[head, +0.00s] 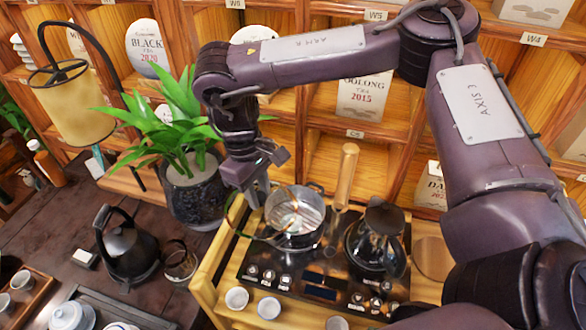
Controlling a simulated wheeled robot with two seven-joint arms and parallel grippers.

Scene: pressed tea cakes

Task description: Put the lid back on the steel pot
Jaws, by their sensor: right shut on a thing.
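The steel pot (308,238) stands on the left side of the black cooktop, its shiny inside partly showing. My right gripper (260,197) points down at the pot's left edge. It is shut on what looks like the clear, thin-rimmed lid (284,209). The lid seems tilted and overlaps the pot in the picture; I cannot tell whether they touch. The jaws partly hide the lid's grip. My left gripper is out of view.
A wooden handle (346,175) rises behind the pot. A dark glass kettle (376,240) stands right of it on the cooktop (322,281). A potted plant (195,190) is close on the left. Small white cups (268,307) line the front, and a black kettle (127,250) stands farther left.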

